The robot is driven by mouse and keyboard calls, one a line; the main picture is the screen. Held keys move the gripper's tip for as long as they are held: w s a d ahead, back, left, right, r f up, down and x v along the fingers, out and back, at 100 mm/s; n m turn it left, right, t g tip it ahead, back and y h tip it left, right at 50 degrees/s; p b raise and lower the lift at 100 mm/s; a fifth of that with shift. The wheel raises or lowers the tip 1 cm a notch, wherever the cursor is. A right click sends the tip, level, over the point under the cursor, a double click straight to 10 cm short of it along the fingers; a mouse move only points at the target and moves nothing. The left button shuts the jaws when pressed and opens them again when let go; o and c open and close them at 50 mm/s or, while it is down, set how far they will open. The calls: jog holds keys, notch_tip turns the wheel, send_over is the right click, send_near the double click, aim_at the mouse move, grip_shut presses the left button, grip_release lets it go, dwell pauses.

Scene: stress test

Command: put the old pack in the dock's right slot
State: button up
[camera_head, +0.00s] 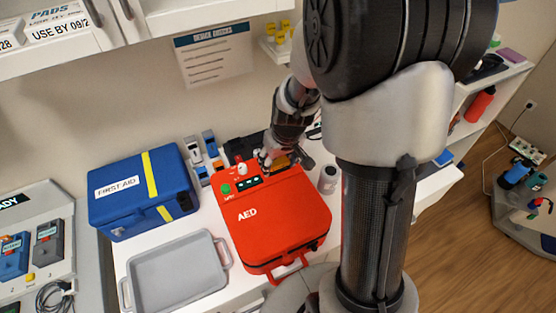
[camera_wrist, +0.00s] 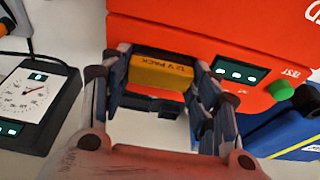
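The yellow pack (camera_wrist: 162,73), marked 12 V PACK, sits at the edge of the red AED case (camera_wrist: 235,38). I take it for the old pack. In the wrist view my gripper (camera_wrist: 160,68) has a finger against each side of it and appears shut on it. How far the pack sits inside the case is hidden. In the head view my gripper (camera_head: 272,160) is at the case's back edge, by the pack (camera_head: 283,163). A grey panel (camera_head: 52,272) at the far left has two bays holding a blue unit (camera_head: 12,257) and a grey unit (camera_head: 48,243); it may be the dock.
A blue first aid box (camera_head: 140,192) and an empty grey tray (camera_head: 178,272) lie left of the AED case. Small blue and white devices (camera_head: 202,150) stand behind. A white container (camera_head: 328,179) is close right of the case. A gauge (camera_wrist: 30,95) shows in the wrist view.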

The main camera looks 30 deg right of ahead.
jog(key=o, duration=0.4)
